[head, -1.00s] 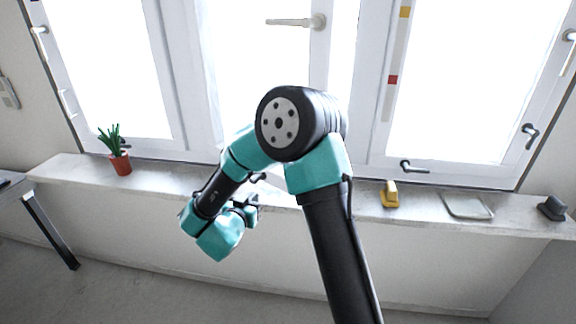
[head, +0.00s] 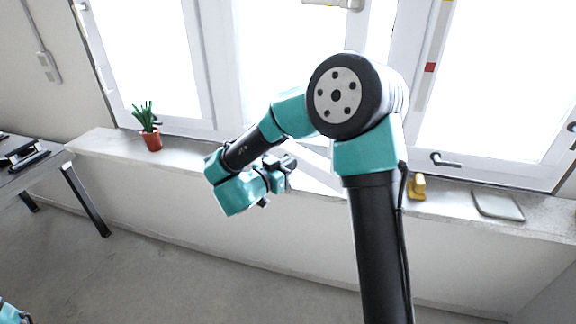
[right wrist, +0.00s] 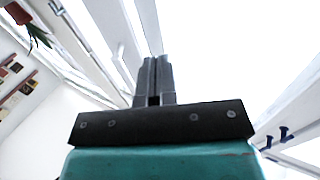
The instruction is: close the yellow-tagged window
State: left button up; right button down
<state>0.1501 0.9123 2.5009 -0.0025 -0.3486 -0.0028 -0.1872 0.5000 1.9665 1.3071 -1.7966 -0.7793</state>
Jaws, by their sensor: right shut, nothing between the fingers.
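A thin strip on the frame of the right-hand window (head: 500,90) carries a red tag (head: 430,67); a sliver of a yellow tag (head: 448,2) shows at the top edge. A middle window (head: 290,45) stands behind my right arm, its handle (head: 335,4) cut by the top edge. My right gripper (head: 284,172) is shut and empty, low in front of the middle window near the sill. In the right wrist view its fingers (right wrist: 154,75) are together, with white window frames beyond. I cannot tell whether they touch a frame. My left gripper is out of view.
The sill (head: 185,155) holds a potted plant (head: 152,138) at left, a yellow object (head: 417,187) and a grey tray (head: 497,205) at right. A table (head: 35,172) with dark items stands at far left. The floor below is clear.

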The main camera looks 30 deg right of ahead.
aim_at(320, 146)
jog(key=x, duration=1.1)
jog(key=shift+w+d, duration=0.1)
jog(key=shift+d, duration=0.05)
